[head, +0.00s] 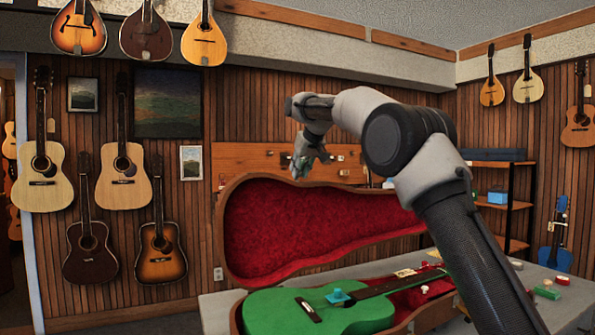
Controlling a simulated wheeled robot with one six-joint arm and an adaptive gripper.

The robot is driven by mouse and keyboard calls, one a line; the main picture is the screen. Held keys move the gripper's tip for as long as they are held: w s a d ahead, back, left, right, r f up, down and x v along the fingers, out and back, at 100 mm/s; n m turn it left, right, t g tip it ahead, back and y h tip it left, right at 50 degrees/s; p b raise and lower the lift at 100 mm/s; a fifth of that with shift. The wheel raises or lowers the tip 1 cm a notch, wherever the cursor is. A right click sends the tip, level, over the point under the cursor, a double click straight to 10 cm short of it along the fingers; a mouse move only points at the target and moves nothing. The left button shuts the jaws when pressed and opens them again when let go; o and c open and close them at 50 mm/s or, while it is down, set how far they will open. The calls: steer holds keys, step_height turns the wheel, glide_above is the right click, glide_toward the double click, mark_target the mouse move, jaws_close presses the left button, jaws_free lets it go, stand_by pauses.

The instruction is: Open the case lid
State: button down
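The case lid (290,230) stands raised at the back of the instrument case, its red plush lining facing me. The lower half of the case (410,303), also lined in red, lies on the table and is cut off by the bottom edge of the view. A green ukulele or guitar (270,312) lies in it, with a small blue item on its body. My gripper (300,172) hangs from my arm at the lid's upper edge, in front of the wall. It is small and dark here, so I cannot tell whether it touches the lid or how its fingers stand.
The grey table (570,300) extends to the right of the case, with several small items on it. A blue ukulele (556,245) stands beyond its right end. A dark shelf (515,205) stands behind my arm. Guitars hang on the wood-panelled wall at left, clear of the case.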

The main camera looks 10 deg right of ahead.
steer(key=c, duration=2.1)
jaws_free()
steer(key=shift+w, duration=0.5)
steer(key=o, duration=0.7)
steer(key=shift+s, duration=0.35)
steer(key=shift+o, duration=1.1)
steer(key=shift+w, duration=0.1)
steer(key=v, duration=1.2)
steer(key=shift+a, duration=0.1)
